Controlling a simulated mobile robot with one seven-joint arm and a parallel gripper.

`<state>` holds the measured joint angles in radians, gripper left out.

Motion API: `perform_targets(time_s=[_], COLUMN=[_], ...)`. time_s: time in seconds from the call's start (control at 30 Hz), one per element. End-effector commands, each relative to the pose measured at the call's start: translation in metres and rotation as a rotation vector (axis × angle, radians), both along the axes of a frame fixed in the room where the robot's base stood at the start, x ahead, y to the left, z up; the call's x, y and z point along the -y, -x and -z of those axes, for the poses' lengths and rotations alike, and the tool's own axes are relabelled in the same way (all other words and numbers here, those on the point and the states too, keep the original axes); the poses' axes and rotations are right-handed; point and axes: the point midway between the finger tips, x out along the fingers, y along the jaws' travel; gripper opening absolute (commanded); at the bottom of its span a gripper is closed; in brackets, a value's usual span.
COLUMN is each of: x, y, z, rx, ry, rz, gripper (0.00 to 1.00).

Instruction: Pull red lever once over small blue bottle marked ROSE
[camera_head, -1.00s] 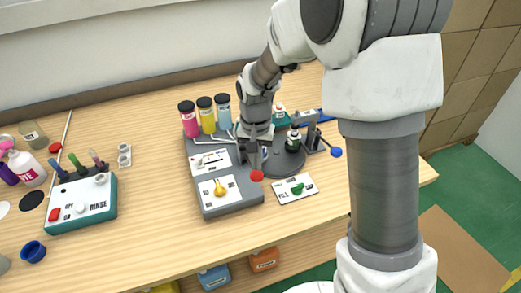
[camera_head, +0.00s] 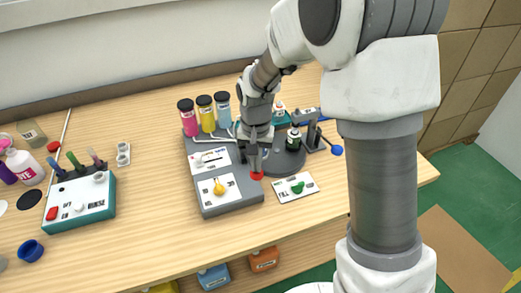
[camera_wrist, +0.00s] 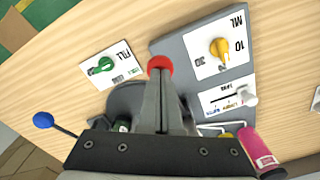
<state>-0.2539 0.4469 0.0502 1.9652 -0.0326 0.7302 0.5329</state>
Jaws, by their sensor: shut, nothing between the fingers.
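The red lever's round knob (camera_head: 257,176) stands at the front right edge of the grey dispenser (camera_head: 232,198). My gripper (camera_head: 256,166) is shut and empty, pointing down with its fingertips right at the knob. In the wrist view the fingertips (camera_wrist: 160,78) overlap the near side of the red knob (camera_wrist: 160,63); whether they touch cannot be told. A small dark bottle (camera_head: 294,139) with a white label stands on the round grey turntable (camera_head: 289,163). Its label is unreadable, and I cannot make out a small blue bottle marked ROSE.
Pink, yellow and light-blue containers (camera_head: 222,107) stand at the dispenser's back. A yellow knob (camera_head: 219,187) is on its front panel. A green knob (camera_head: 297,187) is on a white FILL card, and a blue ball-ended lever (camera_head: 337,150) stands at right. A teal rinse box (camera_head: 80,203) is at left.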

Motion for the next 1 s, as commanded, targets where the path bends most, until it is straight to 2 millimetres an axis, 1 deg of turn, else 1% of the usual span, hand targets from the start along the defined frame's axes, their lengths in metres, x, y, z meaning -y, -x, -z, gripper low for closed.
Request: perform_targets(time_s=[0.03,1.0], x=[0.0,0.0], y=[0.0,0.0], z=[0.004,0.043], rx=[0.0,-0.001], ry=[0.0,0.001], rz=[0.0,0.0], gripper=[0.0,0.0])
